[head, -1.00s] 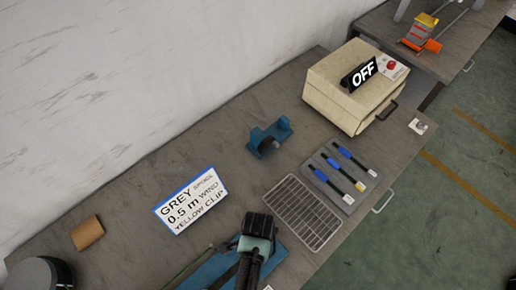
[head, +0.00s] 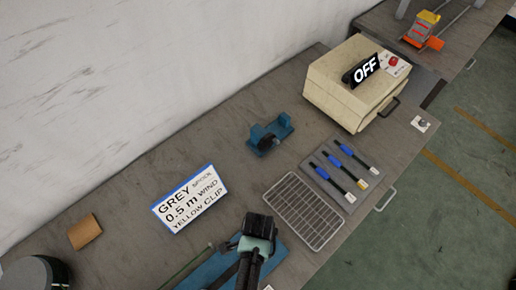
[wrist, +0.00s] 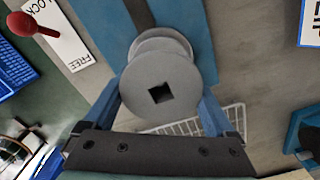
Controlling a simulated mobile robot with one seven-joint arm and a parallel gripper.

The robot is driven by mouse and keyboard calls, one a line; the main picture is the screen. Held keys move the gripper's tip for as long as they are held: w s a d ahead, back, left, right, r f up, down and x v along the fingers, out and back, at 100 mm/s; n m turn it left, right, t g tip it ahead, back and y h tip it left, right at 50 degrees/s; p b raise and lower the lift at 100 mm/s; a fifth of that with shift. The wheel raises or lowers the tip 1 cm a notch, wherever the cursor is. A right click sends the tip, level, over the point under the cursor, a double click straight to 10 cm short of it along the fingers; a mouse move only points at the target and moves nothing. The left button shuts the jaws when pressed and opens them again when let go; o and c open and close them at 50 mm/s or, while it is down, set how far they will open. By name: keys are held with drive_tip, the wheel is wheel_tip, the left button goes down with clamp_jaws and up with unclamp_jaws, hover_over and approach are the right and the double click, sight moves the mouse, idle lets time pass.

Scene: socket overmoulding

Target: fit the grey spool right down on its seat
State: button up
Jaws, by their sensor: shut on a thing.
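The grey spool (wrist: 160,82) shows in the wrist view, its round flange with a square hole facing the camera. My gripper (wrist: 158,108) is shut on it, with one blue finger on each side. The spool is over a blue base (wrist: 186,14) with a dark strip. The seat is hidden behind the spool, and I cannot tell whether they touch. In the head view my gripper (head: 257,244) is above the blue base (head: 214,272) at the front of the bench; the spool is hidden there.
A wire rack (head: 304,210) and a tray of blue-handled tools (head: 344,190) lie to the right. A blue bracket (head: 268,135) and a cream machine marked OFF (head: 345,98) stand farther back. A sign (head: 190,199) stands to the left. A red knob (wrist: 24,24) is near the base.

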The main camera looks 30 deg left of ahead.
drive_tip(key=shift+f+b, duration=0.35)
drive_tip(key=shift+f, duration=0.15)
drive_tip(key=o, duration=1)
drive_tip(key=shift+r, duration=0.1)
drive_tip(key=shift+o, duration=0.2)
wheel_tip(320, 180, up, 13)
